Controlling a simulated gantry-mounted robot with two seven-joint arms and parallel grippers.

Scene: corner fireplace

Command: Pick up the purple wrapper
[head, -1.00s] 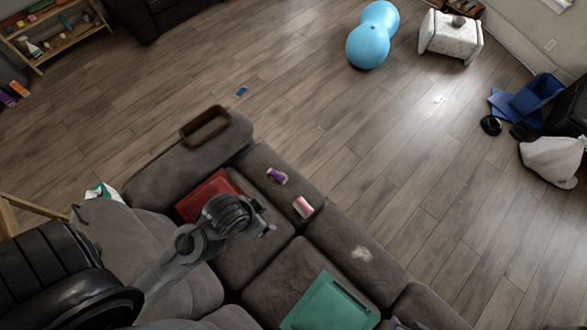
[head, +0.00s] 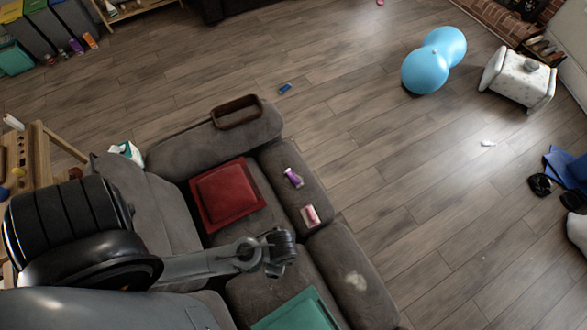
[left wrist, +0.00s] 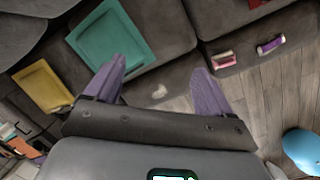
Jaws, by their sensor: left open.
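The purple wrapper (head: 293,177), a small purple and white piece, lies on the grey sofa's seat edge, right of a red tray. It also shows in the left wrist view (left wrist: 270,45) at upper right. My left gripper (head: 277,268) is above the sofa, below and slightly left of the wrapper in the head view, apart from it. In the left wrist view, its two purple fingers (left wrist: 159,66) are spread wide with nothing between them. My right gripper is not seen.
A pink and white item (head: 310,216) lies close to the wrapper on the sofa. The red tray (head: 200,218), a green tray (head: 300,312) and a yellow tray (left wrist: 42,85) rest on the sofa. A brown tray (head: 236,112) is on the armrest. The floor beyond is mostly clear.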

